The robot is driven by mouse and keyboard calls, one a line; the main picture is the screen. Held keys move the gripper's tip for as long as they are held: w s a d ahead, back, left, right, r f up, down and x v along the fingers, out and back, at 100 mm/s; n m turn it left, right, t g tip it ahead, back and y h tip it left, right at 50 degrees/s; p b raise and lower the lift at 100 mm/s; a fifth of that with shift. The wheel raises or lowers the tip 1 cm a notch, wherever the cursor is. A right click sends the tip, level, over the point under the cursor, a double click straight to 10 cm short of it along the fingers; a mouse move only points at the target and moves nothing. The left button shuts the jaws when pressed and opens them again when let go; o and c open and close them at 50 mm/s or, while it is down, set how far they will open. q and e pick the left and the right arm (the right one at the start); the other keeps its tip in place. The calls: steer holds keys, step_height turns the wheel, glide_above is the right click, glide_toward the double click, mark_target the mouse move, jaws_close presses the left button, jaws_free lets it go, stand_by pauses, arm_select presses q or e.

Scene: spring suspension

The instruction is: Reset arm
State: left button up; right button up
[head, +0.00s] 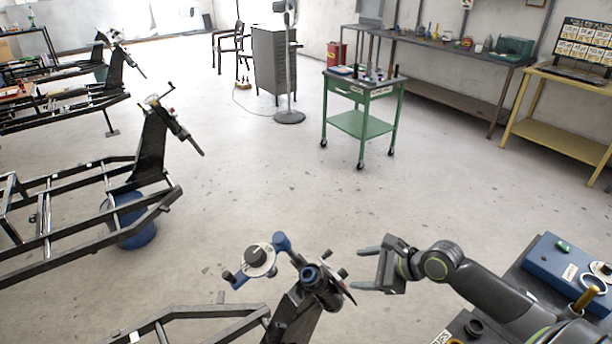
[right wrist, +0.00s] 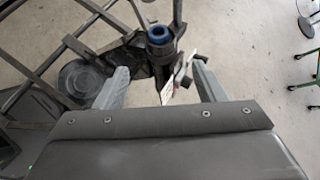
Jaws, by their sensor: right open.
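My right gripper (head: 368,268) is open, its two fingers pointing left in the head view. It stands just right of the dark upright with a blue-ringed cylinder (head: 312,278) at the end of the nearest frame, with a small gap between. In the right wrist view, the blue-ringed cylinder (right wrist: 158,36) shows beyond and between the open fingers (right wrist: 162,88), with nothing held. A grey disc with blue arms (head: 258,258) sits left of the upright. I cannot tell which part is the arm named in the task. My left gripper is out of view.
More black metal frames (head: 150,205) stand along the left. A blue toolbox (head: 570,272) lies at the lower right, by my right arm. A green cart (head: 362,122) and a yellow bench (head: 560,135) stand farther back. The middle floor is clear.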

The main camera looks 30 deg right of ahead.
steer(key=s+a+f+n+g+h, duration=0.2)
steer(key=s+n, duration=0.5)
steer(key=n, duration=0.1)
steer(key=s+a+f+n+g+h, duration=0.2)
steer(key=s+f+n, duration=0.1)
steer(key=s+n, duration=0.5)
steer(key=s+a+f+n+g+h, duration=0.1)
steer(key=s+a+f+n+h, duration=0.15)
steer(key=s+n, duration=0.55)
step_height(320, 180, down, 25)
steer(key=w+d+g+b, duration=0.2)
steer(key=s+a+f+b, duration=0.1)
steer(key=s+f+b, duration=0.1)
steer(key=s+f, duration=1.3)
step_height(320, 180, down, 4)
steer(key=shift+s+a+f+n+g+y+b, duration=0.1)
steer(key=shift+s+a+n+g+y+b, duration=0.25)
steer(key=shift+n+g, duration=0.05)
